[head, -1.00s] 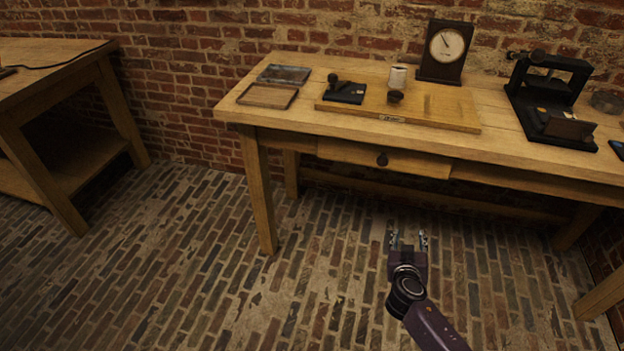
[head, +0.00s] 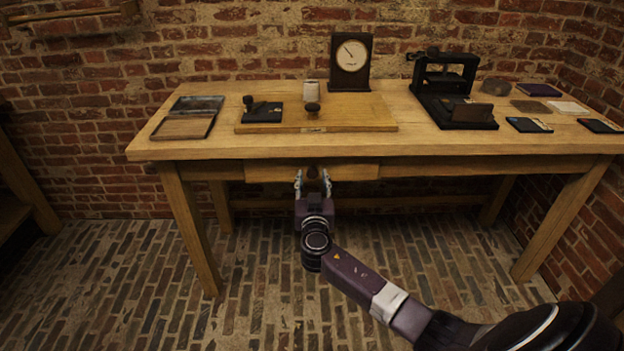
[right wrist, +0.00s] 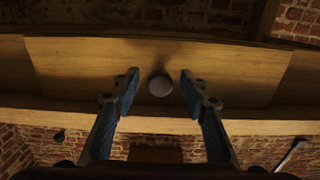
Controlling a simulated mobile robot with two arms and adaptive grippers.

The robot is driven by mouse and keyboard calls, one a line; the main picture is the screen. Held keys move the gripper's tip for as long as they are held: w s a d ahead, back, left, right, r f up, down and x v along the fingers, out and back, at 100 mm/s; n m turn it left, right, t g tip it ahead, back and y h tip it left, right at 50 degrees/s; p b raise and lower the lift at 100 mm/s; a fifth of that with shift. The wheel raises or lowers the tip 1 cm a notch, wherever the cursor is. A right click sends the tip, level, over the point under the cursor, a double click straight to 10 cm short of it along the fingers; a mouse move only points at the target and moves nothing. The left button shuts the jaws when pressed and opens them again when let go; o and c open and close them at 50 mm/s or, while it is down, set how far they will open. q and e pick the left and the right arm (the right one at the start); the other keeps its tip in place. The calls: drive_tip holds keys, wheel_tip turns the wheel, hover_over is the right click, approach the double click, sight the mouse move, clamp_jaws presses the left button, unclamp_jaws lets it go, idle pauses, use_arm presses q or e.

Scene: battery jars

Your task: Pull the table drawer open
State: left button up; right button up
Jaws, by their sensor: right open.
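The wooden table (head: 420,148) stands against the brick wall. Its drawer (head: 356,172) sits flush under the tabletop and looks shut. The drawer front (right wrist: 230,70) fills the upper part of the right wrist view. A dark round knob (head: 312,171) is at its middle, and the knob (right wrist: 160,84) lies between my right fingertips in the wrist view. My right gripper (head: 313,180) is open, its fingers one on each side of the knob with gaps on both sides. I cannot tell how deep the knob lies between them. My left gripper is not in view.
On the tabletop are a tray (head: 187,128), a wooden board (head: 362,112), a gauge in a dark case (head: 351,62) and a black press (head: 450,93). A table leg (head: 192,228) stands left of the gripper. The brick floor in front is clear.

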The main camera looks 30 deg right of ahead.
clamp_jaws()
idle(0.3)
drive_tip(key=shift+f, duration=0.1)
